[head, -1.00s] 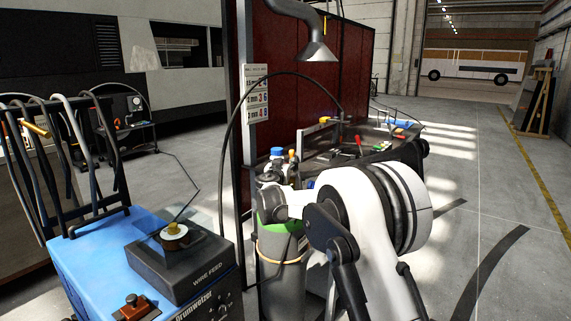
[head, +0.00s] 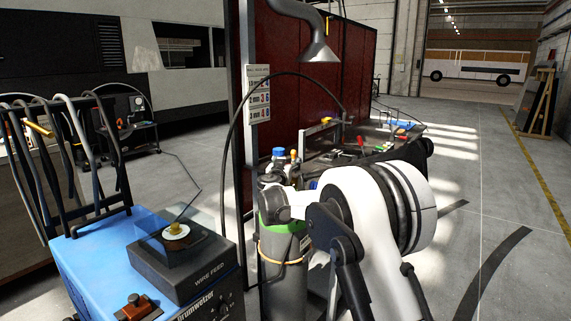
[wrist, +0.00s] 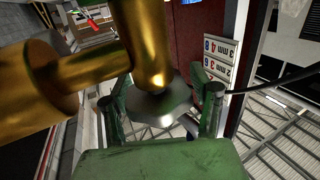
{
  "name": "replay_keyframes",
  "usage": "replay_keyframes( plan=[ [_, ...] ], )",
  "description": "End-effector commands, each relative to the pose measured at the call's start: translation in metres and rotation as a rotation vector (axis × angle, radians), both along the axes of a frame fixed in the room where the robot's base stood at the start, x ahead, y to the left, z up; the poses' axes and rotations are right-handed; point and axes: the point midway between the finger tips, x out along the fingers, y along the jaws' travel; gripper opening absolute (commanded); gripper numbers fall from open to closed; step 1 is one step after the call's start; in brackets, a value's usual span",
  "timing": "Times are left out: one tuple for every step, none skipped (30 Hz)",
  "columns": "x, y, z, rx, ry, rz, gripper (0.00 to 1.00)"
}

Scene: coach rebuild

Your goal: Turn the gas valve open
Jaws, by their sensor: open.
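In the head view a grey gas cylinder (head: 284,283) with a green shoulder stands upright left of my arm. Its top and valve are largely hidden by my white arm. In the wrist view a large brass valve body (wrist: 150,45) with a thick side branch fills the upper left, very close to the camera. My green gripper (wrist: 163,100) has its two fingers spread apart, below the brass parts in the picture. A grey round metal shape (wrist: 162,105) shows between the fingers; I cannot tell whether it is a knob or something behind. No grip on anything shows.
A blue welder (head: 100,265) with a wire-feed box (head: 185,262) stands at left. A dark red screen (head: 290,90), an extraction hood (head: 316,48) and a cluttered workbench (head: 375,150) are behind the cylinder. A black hose (head: 228,140) arcs nearby. The floor at right is open.

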Motion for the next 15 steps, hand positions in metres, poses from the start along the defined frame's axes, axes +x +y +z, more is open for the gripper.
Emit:
replay_keyframes(
  plan=[
    [-0.004, 0.001, 0.0, 0.0, 0.0, 0.001, 0.59],
    [-0.007, 0.001, 0.0, 0.0, 0.0, 0.001, 0.59],
    [-0.012, 0.002, 0.0, 0.0, 0.0, 0.001, 0.59],
    [-0.017, 0.003, 0.0, 0.0, 0.0, 0.002, 0.59],
    [-0.021, 0.004, 0.0, 0.0, 0.0, 0.002, 0.59],
    [-0.029, 0.005, 0.001, 0.0, 0.0, 0.003, 0.59],
    [-0.035, 0.006, 0.001, 0.0, 0.0, 0.003, 0.59],
    [-0.041, 0.006, 0.001, 0.0, 0.0, 0.003, 0.59],
    [-0.05, 0.007, 0.001, 0.0, 0.0, 0.002, 0.59],
    [-0.056, 0.007, 0.0, 0.0, 0.0, 0.002, 0.59],
    [-0.062, 0.008, 0.0, 0.0, 0.0, 0.002, 0.59],
    [-0.07, 0.009, 0.001, 0.0, 0.0, 0.003, 0.59],
    [-0.076, 0.01, 0.0, 0.0, 0.0, 0.004, 0.59],
    [-0.081, 0.011, 0.0, 0.0, 0.0, 0.004, 0.59],
    [-0.088, 0.012, 0.0, 0.0, 0.0, 0.003, 0.59]
  ],
)
